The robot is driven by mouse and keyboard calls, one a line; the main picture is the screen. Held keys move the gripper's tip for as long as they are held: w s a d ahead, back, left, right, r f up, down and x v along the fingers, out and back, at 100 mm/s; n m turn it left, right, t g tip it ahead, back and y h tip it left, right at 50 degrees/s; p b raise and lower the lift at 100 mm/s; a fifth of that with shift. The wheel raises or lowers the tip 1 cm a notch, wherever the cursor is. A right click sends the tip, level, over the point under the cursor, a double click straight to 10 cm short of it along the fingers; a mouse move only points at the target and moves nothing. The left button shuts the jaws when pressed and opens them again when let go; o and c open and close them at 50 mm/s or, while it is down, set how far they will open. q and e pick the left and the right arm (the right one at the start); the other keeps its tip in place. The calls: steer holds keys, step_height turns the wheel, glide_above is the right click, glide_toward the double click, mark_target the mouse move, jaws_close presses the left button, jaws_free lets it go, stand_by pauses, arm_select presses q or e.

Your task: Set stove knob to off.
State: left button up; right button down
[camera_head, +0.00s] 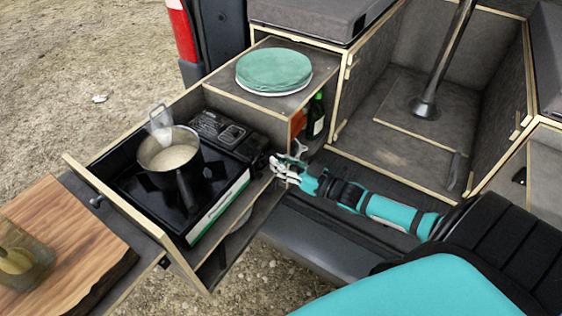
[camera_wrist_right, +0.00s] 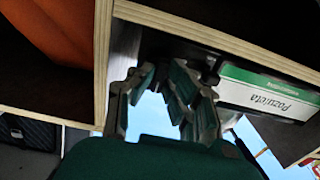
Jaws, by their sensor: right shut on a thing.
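The portable stove (camera_head: 218,207) sits in a pulled-out wooden drawer, with its green and white front strip facing my side. The strip also shows in the right wrist view, with upside-down lettering (camera_wrist_right: 262,96). My right gripper (camera_head: 279,166) is at the right end of the stove's front. In the right wrist view its fingers (camera_wrist_right: 160,76) reach to the dark stove front beside the strip. It is shut on what seems to be the stove knob, which the fingers hide. The knob's setting cannot be read. My left gripper is out of view.
A pot (camera_head: 170,152) with pale contents stands on the stove, its handle toward my side. The wooden drawer wall (camera_head: 135,222) and a cabinet with a green round item (camera_head: 274,70) flank the stove. A bottle (camera_head: 316,116) stands behind the gripper. A cutting board (camera_head: 70,245) lies left.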

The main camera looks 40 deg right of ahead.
steer(key=c, duration=1.3)
jaws_free()
steer(key=shift+c, duration=0.2)
steer(key=v, duration=1.2)
